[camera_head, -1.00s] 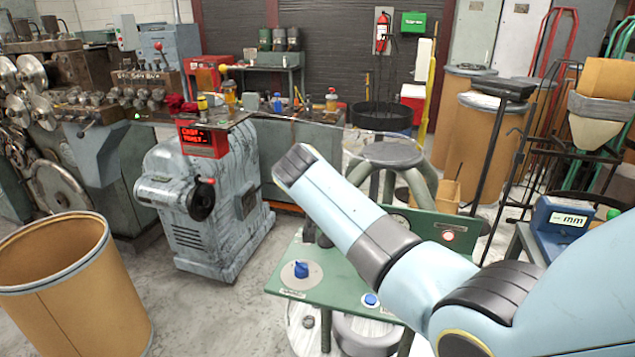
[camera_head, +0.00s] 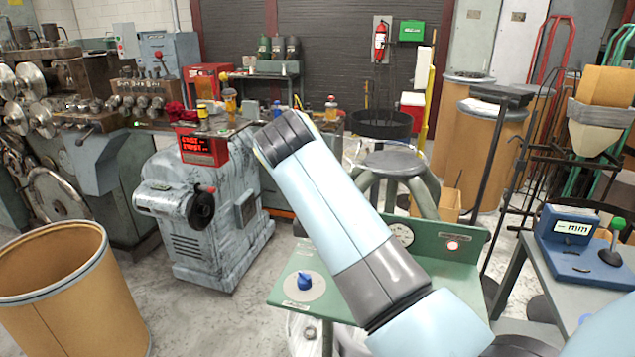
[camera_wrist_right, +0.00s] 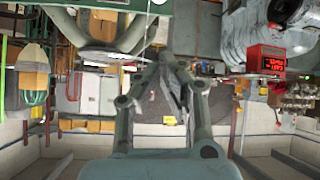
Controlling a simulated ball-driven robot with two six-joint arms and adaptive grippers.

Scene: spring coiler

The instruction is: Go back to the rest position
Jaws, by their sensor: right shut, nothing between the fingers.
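My right arm (camera_head: 340,215), light blue with dark grey joints, reaches up from the lower right in the head view. My right gripper is outside the head view. In the right wrist view, the right gripper (camera_wrist_right: 172,80) is shut, its fingers together with nothing between them. That view is upside down, and the gripper touches nothing that I can make out. My left arm and left gripper are in neither view.
A green bench (camera_head: 312,300) with a blue knob stands below the arm, partly hidden. A stool (camera_head: 392,163) stands behind it. A grey machine with a red display (camera_head: 203,147) is to the left. A cardboard drum (camera_head: 60,290) stands front left. A blue gauge (camera_head: 575,237) sits at right.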

